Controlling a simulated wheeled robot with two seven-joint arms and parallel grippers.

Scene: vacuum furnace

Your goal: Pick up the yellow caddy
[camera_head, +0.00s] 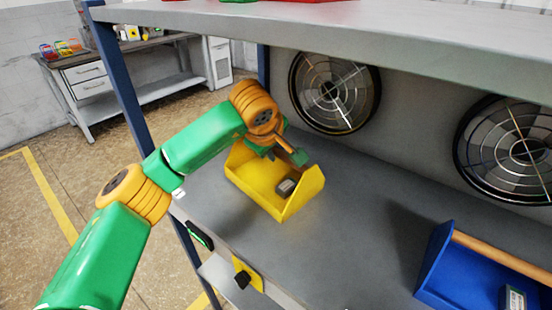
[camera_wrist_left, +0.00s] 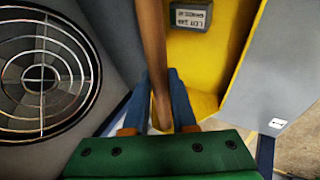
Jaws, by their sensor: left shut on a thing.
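The yellow caddy (camera_head: 262,195) is at the shelf's left part in the head view, with a dark box (camera_head: 287,187) inside. Its yellow inside (camera_wrist_left: 200,62) also shows in the left wrist view. My left gripper (camera_head: 274,143) is over the caddy, shut on its wooden handle. In the left wrist view the handle (camera_wrist_left: 153,45) runs between the two blue fingers of the gripper (camera_wrist_left: 164,100). The caddy looks roughly upright; I cannot tell whether its bottom touches the shelf. My right gripper is not in view.
A blue caddy (camera_head: 437,262) with a wooden handle stands on the grey shelf (camera_head: 345,230) at the right. Two round fans (camera_head: 335,92) are behind the shelf. An upper shelf (camera_head: 400,38) hangs above. A blue post (camera_head: 120,90) stands at the left. The shelf's middle is clear.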

